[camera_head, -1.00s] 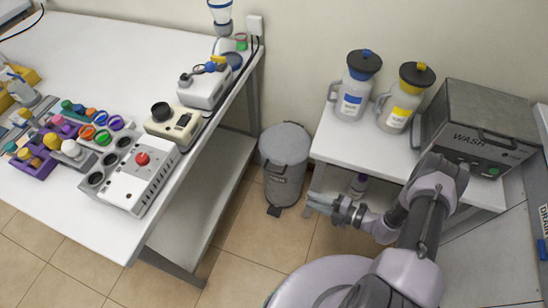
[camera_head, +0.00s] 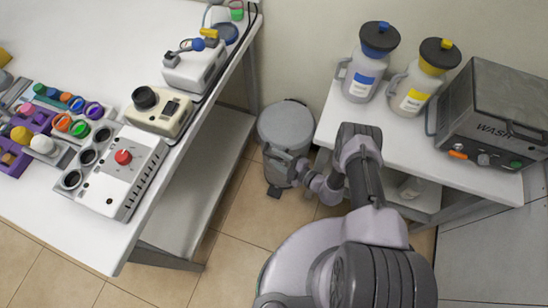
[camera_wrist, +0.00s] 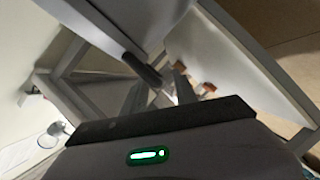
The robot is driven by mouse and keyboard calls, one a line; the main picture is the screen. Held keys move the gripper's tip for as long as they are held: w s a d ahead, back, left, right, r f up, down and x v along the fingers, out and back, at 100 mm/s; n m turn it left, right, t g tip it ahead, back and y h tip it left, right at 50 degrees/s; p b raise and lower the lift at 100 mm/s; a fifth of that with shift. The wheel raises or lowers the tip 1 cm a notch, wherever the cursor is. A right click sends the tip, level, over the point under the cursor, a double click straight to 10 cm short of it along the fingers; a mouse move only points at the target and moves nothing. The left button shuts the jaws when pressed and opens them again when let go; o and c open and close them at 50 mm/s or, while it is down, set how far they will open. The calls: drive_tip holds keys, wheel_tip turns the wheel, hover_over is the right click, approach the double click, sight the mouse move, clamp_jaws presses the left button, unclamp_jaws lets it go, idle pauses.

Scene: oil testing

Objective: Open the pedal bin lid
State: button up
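The grey round pedal bin (camera_head: 285,122) stands on the floor between the two tables, in the head view. Its lid looks shut. Its dark pedal (camera_head: 275,192) shows at the foot of the bin, on the floor side. My gripper (camera_head: 281,160) is in front of the bin's upper front and hides part of it; I cannot tell whether it touches. In the wrist view my gripper (camera_wrist: 159,92) shows two fingers spread apart with nothing clearly between them. I cannot make out the bin's lid in the wrist view.
The long white table (camera_head: 120,30) with bench instruments is to the left. The white side table (camera_head: 405,148) at right carries two jugs (camera_head: 370,62) and the grey wash machine (camera_head: 490,112). My arm passes close to this table. Tiled floor (camera_head: 232,225) is clear in front of the bin.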

drive_tip(key=shift+x, duration=0.85)
drive_tip(key=shift+r, duration=0.1)
clamp_jaws()
idle(0.7)
